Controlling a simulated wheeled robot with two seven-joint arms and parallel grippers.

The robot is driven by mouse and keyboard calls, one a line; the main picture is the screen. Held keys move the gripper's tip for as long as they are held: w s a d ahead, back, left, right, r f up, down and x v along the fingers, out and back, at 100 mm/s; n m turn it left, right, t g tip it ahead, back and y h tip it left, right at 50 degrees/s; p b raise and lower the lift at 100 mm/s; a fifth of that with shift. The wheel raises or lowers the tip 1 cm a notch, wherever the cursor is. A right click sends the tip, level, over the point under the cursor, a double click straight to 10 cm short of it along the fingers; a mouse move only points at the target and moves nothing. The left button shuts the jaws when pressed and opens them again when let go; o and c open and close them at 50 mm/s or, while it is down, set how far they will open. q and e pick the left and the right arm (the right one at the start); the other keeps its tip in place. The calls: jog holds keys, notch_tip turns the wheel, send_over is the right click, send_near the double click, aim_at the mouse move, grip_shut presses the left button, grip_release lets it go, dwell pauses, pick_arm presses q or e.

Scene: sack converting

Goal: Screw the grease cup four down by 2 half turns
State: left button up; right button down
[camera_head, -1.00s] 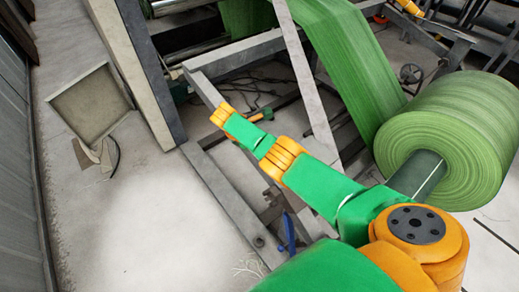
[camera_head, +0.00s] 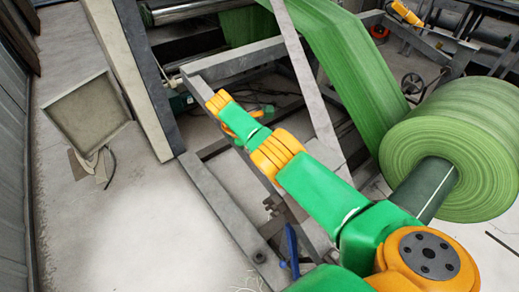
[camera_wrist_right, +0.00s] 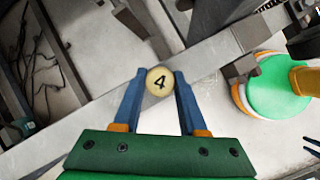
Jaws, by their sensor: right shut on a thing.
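Grease cup four (camera_wrist_right: 159,81) is a small round cream cap with a black 4 on it, in the middle of the right wrist view. My right gripper (camera_wrist_right: 157,78) has its two blue fingers on either side of the cap, shut on it. The cup sits in front of a grey steel frame bar, and its lower part is hidden. In the head view my green and orange right arm reaches to the grey frame (camera_head: 228,212), and the cup and fingertips cannot be made out.
A large green roll (camera_head: 455,140) stands on the right on a dark core, with a green web (camera_head: 345,75) rising from it. A square panel (camera_head: 88,112) lies at left. Pale floor is clear left of the frame.

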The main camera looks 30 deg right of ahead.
jog(key=shift+c, duration=2.3)
grip_release()
jog(key=p+v, duration=0.1)
jog(key=v, duration=0.6)
jog(key=shift+p, duration=0.35)
